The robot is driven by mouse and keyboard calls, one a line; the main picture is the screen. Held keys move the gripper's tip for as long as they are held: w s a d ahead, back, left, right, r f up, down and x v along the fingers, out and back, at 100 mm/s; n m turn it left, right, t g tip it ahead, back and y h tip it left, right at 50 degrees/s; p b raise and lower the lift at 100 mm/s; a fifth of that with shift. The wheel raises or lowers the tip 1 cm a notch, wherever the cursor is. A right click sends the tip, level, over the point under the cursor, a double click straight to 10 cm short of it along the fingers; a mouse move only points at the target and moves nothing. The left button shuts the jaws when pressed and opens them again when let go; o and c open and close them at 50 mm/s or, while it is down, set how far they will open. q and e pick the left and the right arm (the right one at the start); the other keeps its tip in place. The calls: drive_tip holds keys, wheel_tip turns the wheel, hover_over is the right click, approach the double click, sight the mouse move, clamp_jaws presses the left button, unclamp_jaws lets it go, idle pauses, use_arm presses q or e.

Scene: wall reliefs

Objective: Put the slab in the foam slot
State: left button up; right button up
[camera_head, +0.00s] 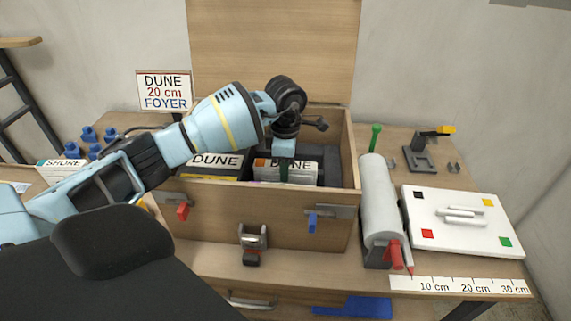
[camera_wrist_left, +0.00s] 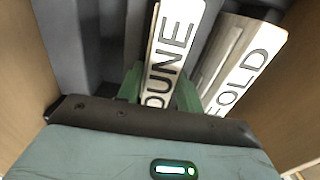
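A wooden crate (camera_head: 215,212) holds dark grey foam (camera_head: 328,163), which also shows with upright grooves in the wrist view (camera_wrist_left: 75,35). A slab with a white DUNE label (camera_head: 303,166) is in the crate, its front partly covered by my finger. My left gripper (camera_head: 284,172) reaches down from above with green fingers on both sides of this slab (camera_wrist_left: 170,50) and appears shut on it. How deep the slab sits in a foam slot is hidden. My right gripper is out of view.
A FOLD label (camera_wrist_left: 245,60) is close beside the held slab. The crate's open lid (camera_head: 275,50) rises behind. A sign (camera_head: 164,90) reads DUNE 20 cm FOYER. A white roll (camera_head: 379,200) and white panel (camera_head: 463,222) lie right; blue pieces (camera_head: 90,135) are left.

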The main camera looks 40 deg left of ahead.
use_arm(q)
drive_tip(key=o, duration=0.5)
drive_tip(key=shift+c, duration=0.2)
wheel_tip(320, 180, up, 12)
drive_tip(key=shift+r, duration=0.15)
